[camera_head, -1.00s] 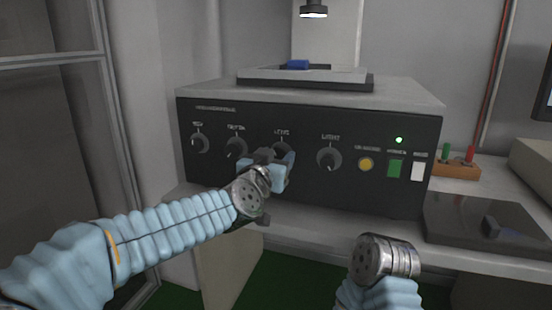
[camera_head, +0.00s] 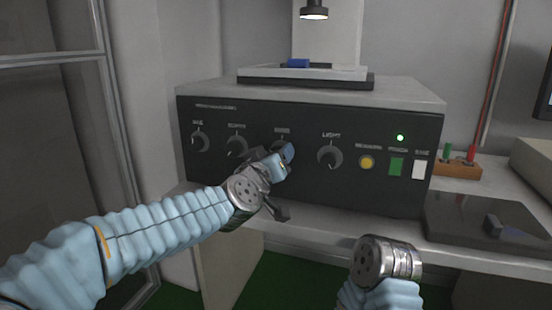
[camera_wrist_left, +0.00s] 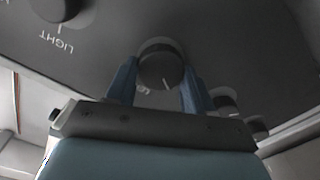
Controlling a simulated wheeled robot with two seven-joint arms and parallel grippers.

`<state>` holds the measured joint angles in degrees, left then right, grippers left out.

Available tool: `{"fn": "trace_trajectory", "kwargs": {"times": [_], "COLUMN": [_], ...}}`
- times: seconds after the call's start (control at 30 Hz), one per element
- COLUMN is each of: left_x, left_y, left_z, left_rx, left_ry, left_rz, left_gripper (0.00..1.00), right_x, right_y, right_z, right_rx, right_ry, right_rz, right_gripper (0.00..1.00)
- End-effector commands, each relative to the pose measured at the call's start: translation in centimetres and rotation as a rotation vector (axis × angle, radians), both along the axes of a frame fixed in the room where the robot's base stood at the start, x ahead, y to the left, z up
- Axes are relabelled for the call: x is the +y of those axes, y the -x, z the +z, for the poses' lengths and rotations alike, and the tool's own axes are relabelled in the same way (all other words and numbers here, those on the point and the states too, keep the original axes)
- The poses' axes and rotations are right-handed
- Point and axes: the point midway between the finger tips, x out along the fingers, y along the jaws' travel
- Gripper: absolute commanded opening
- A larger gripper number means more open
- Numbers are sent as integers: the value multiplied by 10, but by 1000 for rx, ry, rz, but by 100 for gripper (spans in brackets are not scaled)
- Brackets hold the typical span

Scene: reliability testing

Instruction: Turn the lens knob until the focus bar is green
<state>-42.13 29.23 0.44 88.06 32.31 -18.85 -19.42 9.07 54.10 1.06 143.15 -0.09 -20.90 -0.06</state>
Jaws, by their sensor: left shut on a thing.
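The lens knob (camera_wrist_left: 160,66) is a dark round dial with a pale pointer line on the dark front panel of the machine (camera_head: 300,193). In the wrist view it sits between the two blue fingers of my left gripper (camera_wrist_left: 158,80), which is shut on it. In the head view my left gripper (camera_head: 283,156) covers most of the knob, third from the left in the row. My right gripper is out of the picture; only part of my right arm shows at the bottom. No focus bar can be made out in these views.
Other knobs flank it, including the light knob (camera_head: 329,157) on the right. A tray with a blue piece (camera_head: 298,63) lies on top.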

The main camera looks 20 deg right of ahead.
Motion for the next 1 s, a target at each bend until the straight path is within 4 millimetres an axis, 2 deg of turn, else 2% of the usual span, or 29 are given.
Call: {"fn": "trace_trajectory", "kwargs": {"times": [0.4, 0.93, 0.97, 1.0], "left_x": [1, 1, 1, 1], "left_y": [-1, -1, -1, -1], "left_z": [-1, -1, -1, -1], "left_rx": [106, 119, 119, 119], "left_ry": [155, 173, 173, 173], "left_rz": [0, 0, 0, 0], "left_gripper": [22, 22, 57, 63], "right_x": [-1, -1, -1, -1], "right_y": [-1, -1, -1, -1], "right_z": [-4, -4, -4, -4], "right_rx": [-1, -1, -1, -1], "right_ry": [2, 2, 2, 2], "right_rz": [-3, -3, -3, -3], "right_gripper": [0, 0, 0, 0]}}
